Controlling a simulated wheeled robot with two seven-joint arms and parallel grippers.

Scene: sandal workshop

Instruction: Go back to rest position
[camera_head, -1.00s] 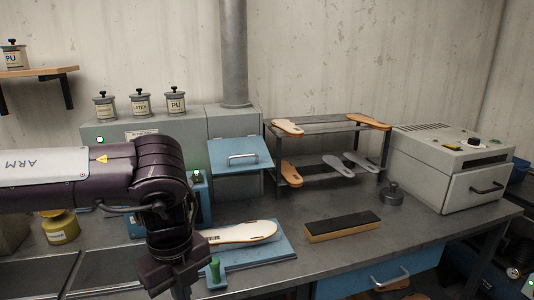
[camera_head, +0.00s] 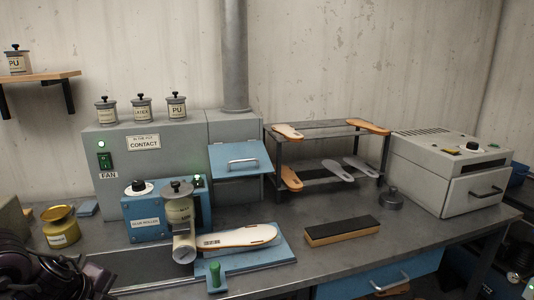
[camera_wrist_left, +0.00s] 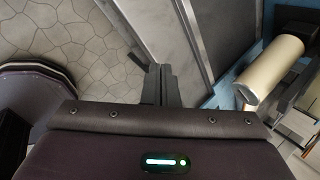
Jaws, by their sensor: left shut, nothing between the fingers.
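My left arm shows only as dark purple links in the lower left corner of the head view; its gripper is outside that view. In the left wrist view the left gripper (camera_wrist_left: 161,84) points down past the bench edge, with its two dark fingers together and nothing between them. Below it are the tiled floor (camera_wrist_left: 85,35) and grey metal panels (camera_wrist_left: 215,35). A pale roller (camera_wrist_left: 268,72) shows at the right of the wrist view, apart from the fingers. My right gripper is not in view.
On the bench (camera_head: 340,262) stand a blue glue roller machine (camera_head: 145,226), a brass pot (camera_head: 60,228), a white sole on a blue board (camera_head: 283,256), a black-topped block (camera_head: 342,231), a rack (camera_head: 330,125) of soles and a grey oven (camera_head: 420,172).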

